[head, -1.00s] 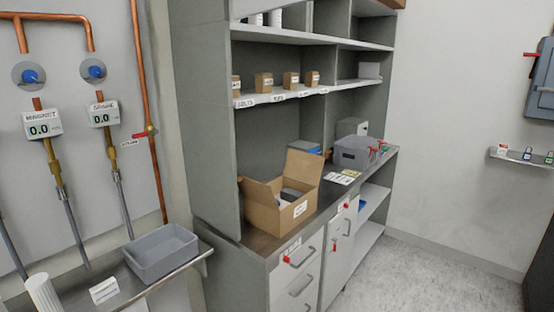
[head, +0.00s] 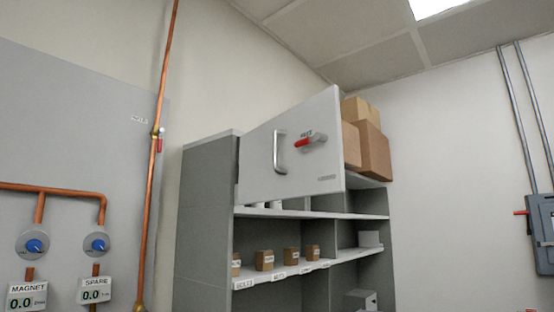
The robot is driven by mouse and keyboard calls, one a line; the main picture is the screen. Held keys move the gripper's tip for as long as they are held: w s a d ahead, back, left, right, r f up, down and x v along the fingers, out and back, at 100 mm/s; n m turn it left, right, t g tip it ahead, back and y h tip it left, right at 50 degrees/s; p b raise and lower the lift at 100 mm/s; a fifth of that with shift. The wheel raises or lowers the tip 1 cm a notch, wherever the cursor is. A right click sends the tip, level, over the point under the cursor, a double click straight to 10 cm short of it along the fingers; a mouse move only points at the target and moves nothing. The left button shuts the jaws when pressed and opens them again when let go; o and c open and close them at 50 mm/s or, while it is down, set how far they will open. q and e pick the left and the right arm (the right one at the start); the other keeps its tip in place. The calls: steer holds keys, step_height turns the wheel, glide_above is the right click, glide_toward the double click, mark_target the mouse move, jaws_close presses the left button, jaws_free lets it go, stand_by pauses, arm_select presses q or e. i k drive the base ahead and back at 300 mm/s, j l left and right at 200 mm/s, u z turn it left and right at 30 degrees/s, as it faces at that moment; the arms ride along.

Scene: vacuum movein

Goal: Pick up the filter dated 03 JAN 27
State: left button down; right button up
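White cylinders (head: 275,205), perhaps filters, stand on an upper shelf of the grey cabinet (head: 207,225). Only their lower parts show below a white cabinet door (head: 255,160), and no date can be read on them. The door has a grey bar handle and a red-handled latch (head: 305,141). Neither of my grippers is in view.
Several small brown boxes (head: 264,260) stand on the labelled shelf below. Copper pipes (head: 158,150) and the gauges marked MAGNET (head: 27,296) and SPARE (head: 95,290) are at left. A grey electrical box (head: 542,230) hangs at right.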

mark_target(277, 204)
steer(key=i+l+u, duration=0.1)
steer(key=u, duration=0.25)
steer(key=i+l+u, duration=0.15)
steer(key=u, duration=0.2)
steer(key=l+u, duration=0.15)
steer(key=u, duration=0.2)
steer(key=i+l+u, duration=0.15)
steer(key=l, duration=0.15)
steer(key=l+u, duration=0.1)
steer(key=l, duration=0.15)
steer(key=i+l+u, duration=0.15)
steer(key=l, duration=0.15)
steer(key=l+u, duration=0.1)
steer(key=l, duration=0.35)
steer(key=i+l+u, duration=0.1)
steer(key=l, duration=0.3)
steer(key=i+l, duration=0.1)
steer(key=l, duration=0.55)
steer(key=i+l, duration=0.1)
steer(key=l, duration=0.55)
steer(key=i+l, duration=0.1)
steer(key=l, duration=0.55)
